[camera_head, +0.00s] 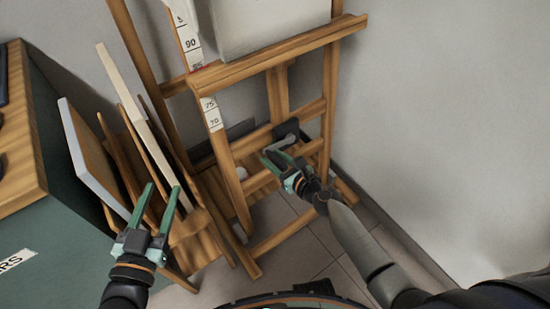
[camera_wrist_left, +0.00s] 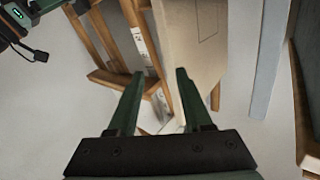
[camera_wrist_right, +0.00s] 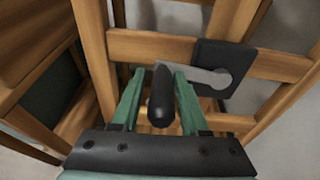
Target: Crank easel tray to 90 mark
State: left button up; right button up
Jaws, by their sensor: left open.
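The wooden easel (camera_head: 230,165) stands against the wall. Its tray (camera_head: 275,56) holds a pale canvas or block. A white scale (camera_head: 191,44) runs up the left side; a red mark by the tray sits just below 90, at about 85. The crank has a black plate (camera_wrist_right: 222,66), a grey arm (camera_wrist_right: 195,76) and a black knob (camera_wrist_right: 161,97). My right gripper (camera_head: 270,157) has its fingers either side of the knob, with small gaps showing in the right wrist view. My left gripper (camera_head: 164,195) is open and empty, left of the easel.
Several boards and panels (camera_head: 85,150) lean at the left, close to my left gripper. A green cabinet (camera_head: 65,185) with a wooden top stands at the far left. The wall (camera_head: 440,110) and floor to the right are clear.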

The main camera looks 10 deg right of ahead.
aim_at(285, 167)
jog(key=shift+o, duration=1.2)
jog(key=shift+d, duration=0.1)
jog(key=shift+s+d, duration=0.1)
jog(key=shift+s, duration=0.1)
jog(key=p+v, duration=0.1)
jog(key=v, duration=0.3)
jog(key=shift+s+r+p, duration=0.1)
jog(key=shift+p, duration=0.2)
pick_arm(q)
jog(key=s+f+g, duration=0.3)
jog(key=f, duration=0.3)
jog(key=s+f+n+g+y, duration=0.1)
jog(key=s+f+g, duration=0.1)
jog(key=f, duration=0.5)
jog(key=shift+s+f+n+g+y+p, duration=0.15)
jog(key=shift+s+n+g+y+p, duration=0.15)
jog(key=shift+s+g+p, duration=0.25)
pick_arm(e)
jog(key=v, duration=0.8)
pick_arm(q)
jog(key=shift+w, duration=0.15)
